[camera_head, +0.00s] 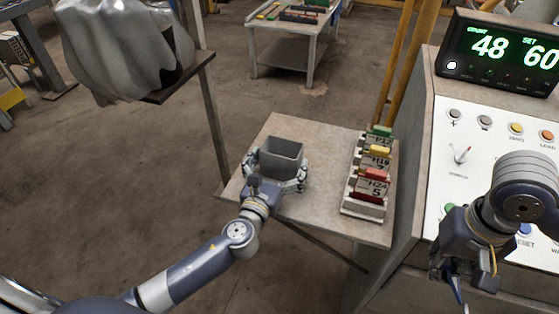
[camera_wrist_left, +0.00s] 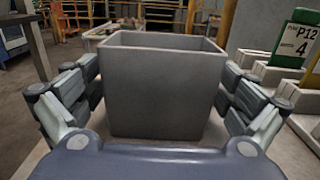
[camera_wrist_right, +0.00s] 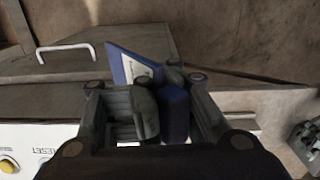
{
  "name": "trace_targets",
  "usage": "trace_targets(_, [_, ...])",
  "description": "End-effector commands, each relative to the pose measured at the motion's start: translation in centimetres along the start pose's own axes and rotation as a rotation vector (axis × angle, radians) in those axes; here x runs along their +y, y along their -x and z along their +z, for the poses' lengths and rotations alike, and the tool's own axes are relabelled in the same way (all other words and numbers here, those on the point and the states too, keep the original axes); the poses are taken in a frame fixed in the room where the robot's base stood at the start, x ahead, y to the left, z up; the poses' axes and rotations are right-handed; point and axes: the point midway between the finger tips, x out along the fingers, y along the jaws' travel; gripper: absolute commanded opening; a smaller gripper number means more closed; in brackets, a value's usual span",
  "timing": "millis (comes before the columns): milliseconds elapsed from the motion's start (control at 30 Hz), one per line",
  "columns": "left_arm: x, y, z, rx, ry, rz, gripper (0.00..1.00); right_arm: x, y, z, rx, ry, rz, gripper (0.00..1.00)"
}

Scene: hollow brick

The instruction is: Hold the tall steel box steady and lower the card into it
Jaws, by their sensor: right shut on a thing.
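The tall grey steel box (camera_head: 281,158) stands upright on the small table, its open top facing up. My left gripper (camera_head: 276,172) has its fingers spread on either side of the box. In the left wrist view the box (camera_wrist_left: 160,90) fills the space between the fingers, which look spread rather than clamped; contact is hard to tell. My right gripper (camera_wrist_right: 160,105) is shut on a blue card (camera_wrist_right: 135,68) with a white label, which sticks out tilted beyond the fingers. In the head view my right gripper (camera_head: 462,282) is in front of the control panel, away from the box.
A white rack (camera_head: 364,208) with green, yellow and red labelled cards stands right of the box on the table (camera_head: 325,214). The control panel (camera_head: 470,165), with a display reading 48 and 60, rises at right. A grey draped thing (camera_head: 125,50) is at upper left.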

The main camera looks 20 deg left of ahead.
Motion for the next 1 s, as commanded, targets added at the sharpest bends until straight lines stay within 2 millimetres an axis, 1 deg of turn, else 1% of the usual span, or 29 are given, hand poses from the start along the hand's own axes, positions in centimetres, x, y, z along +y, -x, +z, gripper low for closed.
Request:
trace_targets(33, [0.0, 0.0, 0.0, 0.0, 0.0, 0.0, 0.8, 0.0, 0.0, 0.0, 0.0, 0.0, 0.0, 0.0])
trace_targets(67, [0.0, 0.0, 0.0, 0.0, 0.0, 0.0, 0.73, 0.0, 0.0, 0.0, 0.0, 0.0, 0.0, 0.0])
trace_targets(100, [0.0, 0.0, 0.0, 0.0, 0.0, 0.0, 0.64, 0.0, 0.0, 0.0, 0.0, 0.0, 0.0, 0.0])
trace_targets(167, [0.0, 0.0, 0.0, 0.0, 0.0, 0.0, 0.5, 0.0, 0.0, 0.0, 0.0, 0.0, 0.0, 0.0])
trace_targets(200, [0.0, 0.0, 0.0, 0.0, 0.0, 0.0, 0.47, 0.0, 0.0, 0.0, 0.0, 0.0, 0.0, 0.0])
trace_targets(567, [0.0, 0.0, 0.1, -0.001, -0.001, 0.0, 0.47, 0.0, 0.0, 0.0, 0.0, 0.0, 0.0, 0.0])
trace_targets(667, [0.0, 0.0, 0.1, -0.001, -0.001, 0.0, 0.47, -0.5, 0.0, -0.2, 0.0, -0.017, -0.008, 0.0])
trace_targets(767, [0.0, 0.0, 0.1, -0.001, -0.001, 0.0, 0.47, -2.2, -0.2, -0.9, 0.0, -0.074, -0.031, 0.0])
trace_targets(833, [0.0, 0.0, 0.1, -0.002, -0.001, 0.0, 0.47, -4.1, -0.3, -1.6, 0.002, -0.141, -0.057, 0.0])
trace_targets(867, [0.0, 0.0, 0.1, -0.002, -0.001, 0.0, 0.47, -5.1, -0.4, -2.0, 0.005, -0.178, -0.071, 0.0])
trace_targets(967, [0.0, 0.0, 0.1, -0.002, -0.001, 0.0, 0.47, -9.0, -0.5, -3.5, 0.018, -0.316, -0.124, 0.0])
trace_targets(1000, [0.0, 0.0, 0.1, -0.002, -0.001, 0.0, 0.47, -10.6, -0.4, -4.1, 0.025, -0.376, -0.144, 0.0])
